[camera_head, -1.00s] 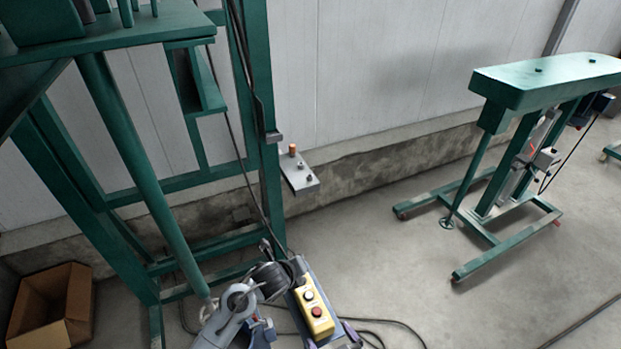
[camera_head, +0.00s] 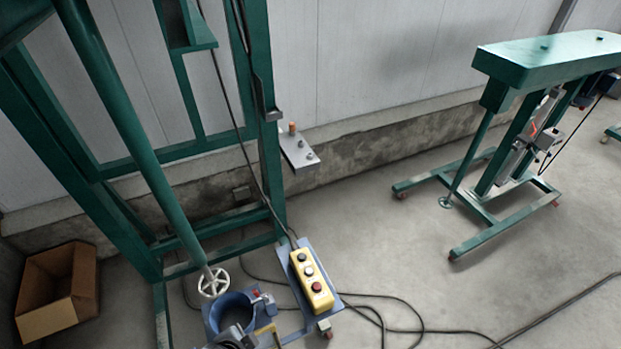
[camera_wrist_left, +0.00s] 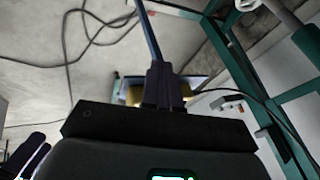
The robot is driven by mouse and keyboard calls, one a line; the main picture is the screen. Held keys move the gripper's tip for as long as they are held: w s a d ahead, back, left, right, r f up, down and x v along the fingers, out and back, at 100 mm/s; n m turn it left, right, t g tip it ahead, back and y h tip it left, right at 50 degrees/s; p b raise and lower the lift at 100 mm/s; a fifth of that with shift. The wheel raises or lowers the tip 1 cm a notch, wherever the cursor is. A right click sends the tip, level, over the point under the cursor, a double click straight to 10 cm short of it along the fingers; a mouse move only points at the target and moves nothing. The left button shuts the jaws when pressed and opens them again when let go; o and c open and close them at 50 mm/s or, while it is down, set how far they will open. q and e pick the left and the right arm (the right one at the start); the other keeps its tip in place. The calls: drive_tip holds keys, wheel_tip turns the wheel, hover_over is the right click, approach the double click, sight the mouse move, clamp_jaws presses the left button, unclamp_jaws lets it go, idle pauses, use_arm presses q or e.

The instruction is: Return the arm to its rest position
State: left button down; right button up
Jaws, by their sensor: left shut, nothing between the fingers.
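In the left wrist view my left gripper (camera_wrist_left: 164,80) is dark, with its two fingers together and nothing between them. Beyond the fingers is a blurred blue and yellowish part that they partly hide. In the head view the grey arm that stood by the yellow button box has gone from that spot. A dark grey piece shows at the bottom edge below the blue ring (camera_head: 232,302); I cannot tell whether it is part of my arm. The yellow button box (camera_head: 311,283) is in full view.
A green frame (camera_head: 266,150) with a white handwheel (camera_head: 213,283) stands at left. A metal bracket (camera_head: 300,152) juts from it. A cardboard box (camera_head: 48,318) sits at lower left. A green wheeled stand (camera_head: 550,60) is at right. Black cables (camera_head: 415,310) cross the otherwise clear floor.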

use_arm(q)
drive_tip(key=s+a+r+n+g+y, duration=0.1)
drive_tip(key=s+a+r+n, duration=0.1)
drive_tip(key=s+a+n, duration=0.4)
drive_tip(key=s+a+r+n+g, duration=0.1)
drive_tip(key=s+n, duration=0.3)
drive_tip(key=s, duration=0.4)
use_arm(e)
drive_tip(key=s+d+r+m+g+h, duration=0.1)
drive_tip(key=s+d+r+g, duration=0.25)
drive_tip(key=s, duration=0.45)
use_arm(q)
wheel_tip(320, 180, up, 16)
drive_tip(key=p, duration=1.5)
drive_tip(key=shift+w+f+m+p, duration=0.2)
drive_tip(key=shift+m+p, duration=0.1)
use_arm(e)
wheel_tip(320, 180, up, 15)
drive_tip(key=shift+w+d+r, duration=0.2)
drive_tip(key=shift+w+d, duration=0.05)
drive_tip(key=shift+d, duration=0.05)
